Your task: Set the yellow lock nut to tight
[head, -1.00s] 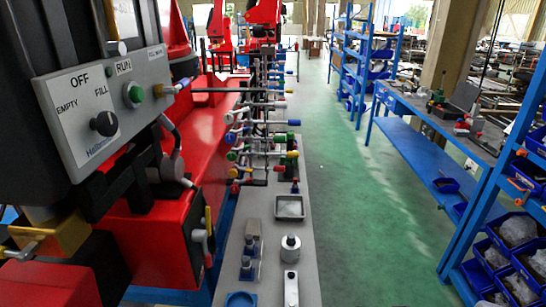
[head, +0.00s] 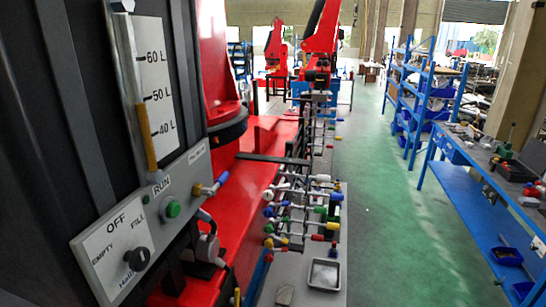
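I cannot pick out a yellow lock nut for certain. Several small yellow parts show on the bank of levers, among them a yellow knob (head: 268,243) at its lower left. A yellow lever (head: 237,297) is cut by the bottom edge, below the control panel. A brass fitting with a blue handle (head: 222,178) sticks out at the panel's right. Whether any of these is the lock nut, and how tight it is, I cannot tell. My gripper is not in view.
The control panel (head: 112,240) with a black selector knob (head: 138,259) and green button (head: 173,209) fills the lower left. A metal tray (head: 324,274) lies on the grey bench. A blue workbench (head: 465,187) stands right. The green aisle floor (head: 390,245) is clear.

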